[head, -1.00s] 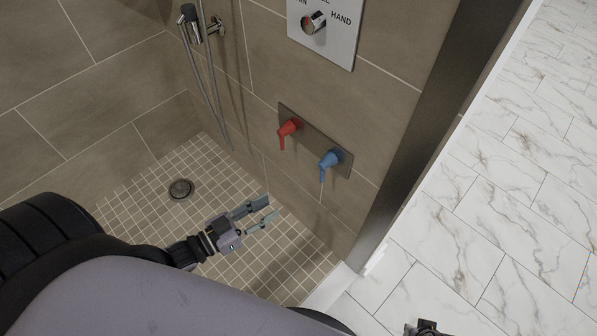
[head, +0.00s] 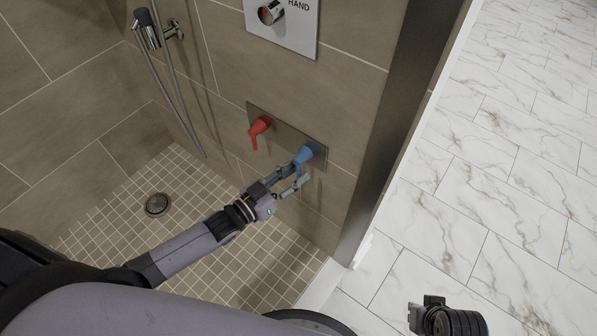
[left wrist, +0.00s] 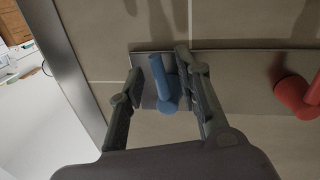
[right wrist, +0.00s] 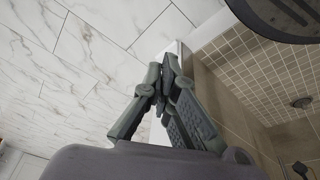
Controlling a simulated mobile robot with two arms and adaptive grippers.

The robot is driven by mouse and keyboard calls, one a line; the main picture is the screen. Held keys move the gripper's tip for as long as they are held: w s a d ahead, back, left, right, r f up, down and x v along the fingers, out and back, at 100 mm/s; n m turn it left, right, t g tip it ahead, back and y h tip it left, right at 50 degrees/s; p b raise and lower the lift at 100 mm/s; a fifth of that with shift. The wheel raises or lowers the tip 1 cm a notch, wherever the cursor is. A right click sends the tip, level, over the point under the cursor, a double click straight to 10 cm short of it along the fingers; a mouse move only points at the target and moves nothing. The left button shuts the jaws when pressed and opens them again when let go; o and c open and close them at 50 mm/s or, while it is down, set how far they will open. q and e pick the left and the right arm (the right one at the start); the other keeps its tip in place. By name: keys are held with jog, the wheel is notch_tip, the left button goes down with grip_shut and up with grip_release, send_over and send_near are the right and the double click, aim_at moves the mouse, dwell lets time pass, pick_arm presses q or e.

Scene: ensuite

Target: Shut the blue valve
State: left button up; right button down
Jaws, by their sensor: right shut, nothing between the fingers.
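The blue valve (head: 308,153) is a lever handle on the right end of a metal plate on the tiled shower wall, its lever pointing down. My left gripper (head: 297,178) is at the lever. In the left wrist view the blue valve (left wrist: 166,84) shows between the two open fingers (left wrist: 158,78), with a gap on each side. I cannot tell whether a finger touches it. The right gripper shows in its own wrist view (right wrist: 166,75), fingertips together and empty, over the floor outside the shower.
A red valve (head: 259,128) sits left of the blue one on the same plate (head: 285,132). A control panel (head: 300,25) is above, and a hand shower (head: 147,28) hangs at left. A dark metal edge (head: 375,130) bounds the wall at right.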

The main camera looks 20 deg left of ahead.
pick_arm(q)
jog(key=shift+x, duration=0.85)
jog(key=shift+c, duration=0.2)
grip_shut()
